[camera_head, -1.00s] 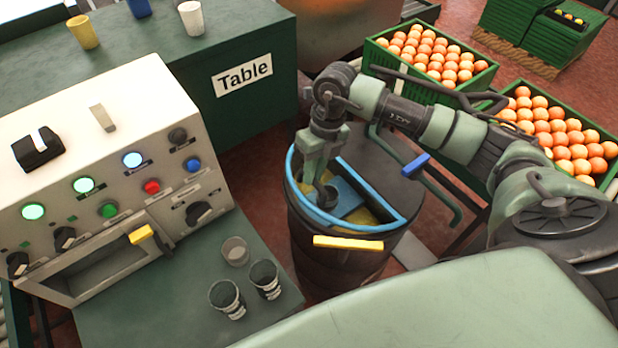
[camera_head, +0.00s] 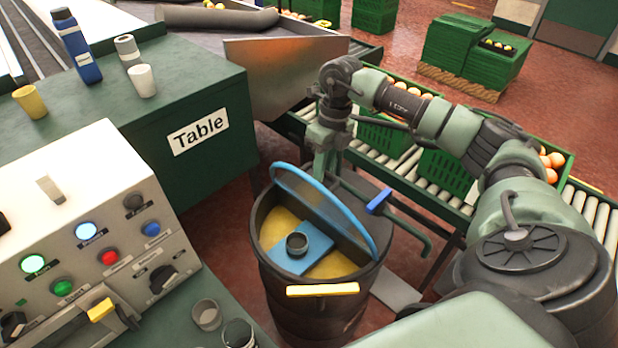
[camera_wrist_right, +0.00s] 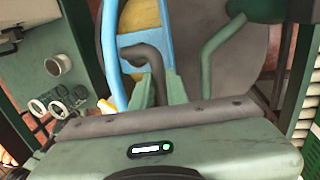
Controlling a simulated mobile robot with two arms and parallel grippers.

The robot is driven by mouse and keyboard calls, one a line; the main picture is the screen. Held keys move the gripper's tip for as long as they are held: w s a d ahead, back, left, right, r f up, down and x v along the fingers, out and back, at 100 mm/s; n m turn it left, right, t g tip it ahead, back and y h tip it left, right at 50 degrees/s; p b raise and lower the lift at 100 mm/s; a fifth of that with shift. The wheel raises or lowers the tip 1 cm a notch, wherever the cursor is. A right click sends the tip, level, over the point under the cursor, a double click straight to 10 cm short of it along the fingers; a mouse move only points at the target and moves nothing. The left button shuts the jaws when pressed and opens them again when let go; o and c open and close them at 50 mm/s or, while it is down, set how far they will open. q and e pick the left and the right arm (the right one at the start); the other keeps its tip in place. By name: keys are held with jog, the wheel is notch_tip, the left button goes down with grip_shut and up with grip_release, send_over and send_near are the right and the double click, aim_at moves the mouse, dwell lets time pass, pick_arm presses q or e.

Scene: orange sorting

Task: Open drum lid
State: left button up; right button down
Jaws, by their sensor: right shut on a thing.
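The dark drum (camera_head: 263,262) stands in the centre of the head view. Its blue-rimmed half lid (camera_head: 285,176) is raised and tilted steeply, and the front half of the drum is open. My left gripper is not in view.
A control panel (camera_head: 90,220) with buttons stands at left, with cups (camera_head: 206,315) near the drum. The green table (camera_head: 190,95) is behind it. A roller conveyor (camera_head: 400,160) with orange crates (camera_head: 450,175) runs behind the drum. A yellow bar (camera_head: 322,290) is at the drum's front.

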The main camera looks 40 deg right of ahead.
jog(key=shift+w+d+f, duration=0.1)
jog(key=shift+d+f, duration=0.1)
jog(key=shift+d, duration=0.45)
jog(key=shift+d+f, duration=0.25)
jog(key=shift+d, duration=0.4)
jog(key=shift+w+d+f, duration=0.1)
jog(key=shift+d+f, duration=0.1)
jog(key=shift+d, duration=0.45)
jog(key=c, duration=1.5)
grip_release()
jog(key=shift+o, duration=0.5)
jog(key=shift+w, duration=0.15)
jog(key=shift+r, duration=0.1)
jog(key=shift+r, duration=0.1)
notch_tip(320, 180, up, 7)
jog(key=d, duration=0.1)
jog(key=shift+d+r+b, duration=0.2)
jog(key=shift+d+b, duration=0.05)
jog(key=shift+b, duration=0.15)
jog(key=shift+w, duration=0.1)
